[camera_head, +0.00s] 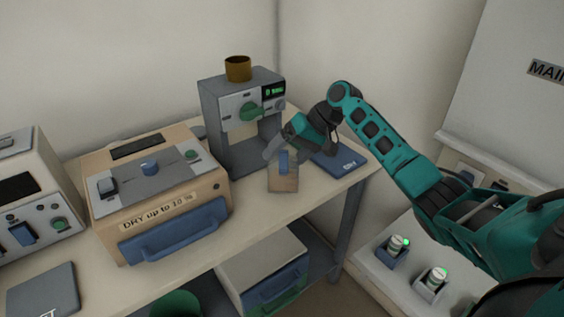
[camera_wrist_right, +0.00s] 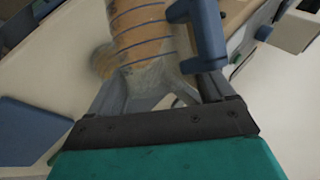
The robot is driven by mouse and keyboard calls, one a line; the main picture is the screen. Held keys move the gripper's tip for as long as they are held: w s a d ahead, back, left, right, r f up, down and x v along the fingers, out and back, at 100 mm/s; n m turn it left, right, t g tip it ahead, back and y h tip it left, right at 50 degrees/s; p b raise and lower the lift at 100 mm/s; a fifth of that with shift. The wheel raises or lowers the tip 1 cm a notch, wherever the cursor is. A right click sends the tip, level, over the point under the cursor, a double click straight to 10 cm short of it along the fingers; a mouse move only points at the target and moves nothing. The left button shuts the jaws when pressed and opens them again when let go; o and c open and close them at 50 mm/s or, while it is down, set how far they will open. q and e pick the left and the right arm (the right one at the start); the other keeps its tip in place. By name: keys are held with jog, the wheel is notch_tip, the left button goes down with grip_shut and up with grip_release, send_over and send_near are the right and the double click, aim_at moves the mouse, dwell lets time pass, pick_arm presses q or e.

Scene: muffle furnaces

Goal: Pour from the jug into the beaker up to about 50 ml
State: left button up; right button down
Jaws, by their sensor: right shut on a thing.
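My right gripper (camera_head: 274,153) is in front of the grey machine. It is shut on a tan vessel with a blue handle (camera_head: 283,161), which I take for the jug. In the right wrist view this vessel (camera_wrist_right: 143,35) has blue ring lines and a tan body, its blue handle (camera_wrist_right: 208,32) on the right, and the fingers at its grey end. It looks tilted there. I cannot make out a separate beaker or any liquid level. My left gripper is not in view.
The grey machine (camera_head: 207,112) has a green dial and a brown cup (camera_head: 238,69) on top. A tan furnace (camera_head: 100,210) with a blue handle stands left of it. A blue mat (camera_head: 338,162) lies near the table's right edge.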

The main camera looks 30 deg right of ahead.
jog(key=shift+s, duration=0.1)
jog(key=shift+f+t, duration=0.15)
jog(key=shift+t, duration=0.15)
jog(key=shift+s+a+f+n+t+h, duration=0.35)
jog(key=shift+s+f+n+t+h, duration=0.25)
jog(key=shift+t, duration=0.3)
jog(key=shift+s+f+t, duration=0.1)
jog(key=shift+f+t, duration=0.05)
jog(key=shift+t, duration=0.15)
jog(key=shift+a+n+t+h, duration=0.1)
jog(key=shift+n+t+h, duration=0.2)
jog(key=shift+b, duration=0.3)
